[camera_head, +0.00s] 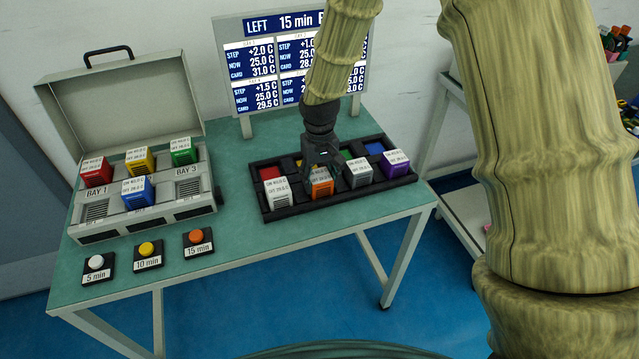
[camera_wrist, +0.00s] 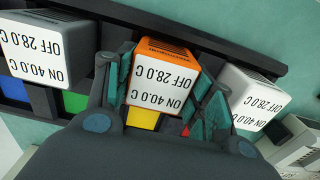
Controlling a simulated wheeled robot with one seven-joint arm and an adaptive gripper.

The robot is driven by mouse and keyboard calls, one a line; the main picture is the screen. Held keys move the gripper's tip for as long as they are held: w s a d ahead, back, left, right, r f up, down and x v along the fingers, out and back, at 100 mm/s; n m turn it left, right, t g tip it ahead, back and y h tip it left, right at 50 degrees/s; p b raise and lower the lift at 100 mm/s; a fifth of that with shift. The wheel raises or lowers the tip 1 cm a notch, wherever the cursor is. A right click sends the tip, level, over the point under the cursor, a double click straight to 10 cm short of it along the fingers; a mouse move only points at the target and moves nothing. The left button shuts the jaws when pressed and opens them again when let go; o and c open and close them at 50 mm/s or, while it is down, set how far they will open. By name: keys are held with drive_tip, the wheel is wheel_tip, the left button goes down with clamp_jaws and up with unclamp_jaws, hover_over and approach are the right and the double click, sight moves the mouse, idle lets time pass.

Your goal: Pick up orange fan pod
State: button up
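The orange fan pod (camera_head: 321,182) sits in the front row of the black rack (camera_head: 330,209), between two grey-white pods. In the wrist view the orange pod (camera_wrist: 161,72) has a white label reading "ON 40.0 C, OFF 28.0 C". My gripper (camera_head: 318,165) is over it from above. In the wrist view my gripper's fingers (camera_wrist: 163,92) straddle the pod, one on each side and close to its sides. I cannot tell whether the pads touch it. The pod's lower part is hidden.
Grey-white pods (camera_head: 281,193) and (camera_head: 358,172) stand close on either side, and a purple pod (camera_head: 395,163) is at the right end. A burn-in case (camera_head: 152,208) with several pods stands left. Timer buttons (camera_head: 197,241) line the table's front edge. A display board (camera_head: 262,70) stands behind.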

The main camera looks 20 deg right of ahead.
sight(319, 178)
drive_tip(key=c, duration=0.4)
drive_tip(key=shift+r, duration=0.1)
drive_tip(key=shift+r, duration=0.5)
drive_tip(key=shift+s+a+r+b, duration=0.1)
drive_tip(key=shift+s+r+b, duration=0.15)
drive_tip(key=shift+r, duration=0.35)
drive_tip(key=shift+s+a+r+b, duration=0.1)
drive_tip(key=shift+s+r+b, duration=0.1)
drive_tip(key=shift+r, duration=0.35)
drive_tip(key=s+a, duration=0.2)
drive_tip(key=s, duration=0.2)
drive_tip(key=s+a+r+b, duration=0.1)
drive_tip(key=s+a, duration=0.1)
drive_tip(key=s, duration=0.3)
drive_tip(key=s+a, duration=0.3)
drive_tip(key=s, duration=0.1)
drive_tip(key=shift+s+r+b, duration=0.15)
drive_tip(key=shift+r+b, duration=0.1)
drive_tip(key=shift+b, duration=0.15)
